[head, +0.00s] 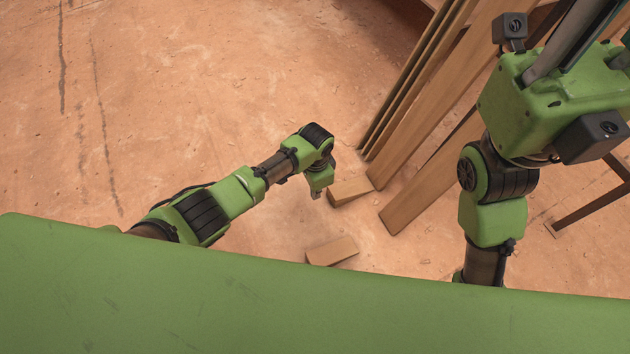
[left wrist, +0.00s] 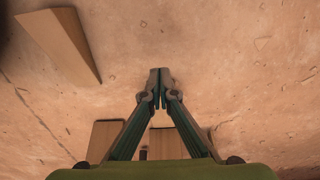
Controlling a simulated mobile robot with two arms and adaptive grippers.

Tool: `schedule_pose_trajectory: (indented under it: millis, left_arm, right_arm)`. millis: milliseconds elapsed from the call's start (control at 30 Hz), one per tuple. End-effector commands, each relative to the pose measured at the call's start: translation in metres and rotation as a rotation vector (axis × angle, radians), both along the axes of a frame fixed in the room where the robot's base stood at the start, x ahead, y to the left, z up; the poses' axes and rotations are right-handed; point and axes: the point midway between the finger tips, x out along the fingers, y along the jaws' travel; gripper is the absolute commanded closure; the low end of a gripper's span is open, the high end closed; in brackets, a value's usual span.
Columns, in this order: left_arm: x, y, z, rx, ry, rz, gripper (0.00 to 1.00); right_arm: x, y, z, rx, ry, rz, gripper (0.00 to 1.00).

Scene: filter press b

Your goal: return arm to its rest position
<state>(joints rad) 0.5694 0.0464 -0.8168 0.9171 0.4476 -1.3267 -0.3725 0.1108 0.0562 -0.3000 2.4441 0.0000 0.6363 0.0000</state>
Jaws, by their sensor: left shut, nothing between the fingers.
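My left arm comes in from the left in the head view, and its small gripper (head: 317,193) points down over the dusty floor. In the left wrist view the two fingers of my left gripper (left wrist: 160,76) meet at their tips, with nothing between them. My right arm stands raised at the right of the head view. Its green housing (head: 545,100) is close to the camera, and dark bars run from it out of the top edge. The right fingertips are outside the picture.
Two wooden blocks lie on the floor near my left gripper, one beside it (head: 350,190) and one nearer my body (head: 332,251). Long wooden planks (head: 435,85) lean at the upper right. The floor (head: 200,90) at the upper left is clear.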

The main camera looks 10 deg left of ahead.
Motion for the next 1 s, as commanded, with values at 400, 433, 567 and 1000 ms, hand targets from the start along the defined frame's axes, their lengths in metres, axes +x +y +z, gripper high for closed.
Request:
schedule_pose_trajectory:
  millis: [400,433,567,1000]
  left_arm:
    - [-0.001,0.001,0.026,0.001,0.002,0.0,1.0]
    - [-0.001,0.0,0.025,0.0,0.001,0.0,1.0]
    - [0.0,-0.002,0.026,-0.006,-0.005,0.0,1.0]
    - [0.076,-0.136,0.184,-0.66,-0.695,0.135,1.0]
  right_arm:
    - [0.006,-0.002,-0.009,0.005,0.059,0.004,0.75]
    - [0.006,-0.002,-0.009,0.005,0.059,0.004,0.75]
    - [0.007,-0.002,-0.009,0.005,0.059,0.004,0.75]
    - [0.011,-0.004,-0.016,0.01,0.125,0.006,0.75]
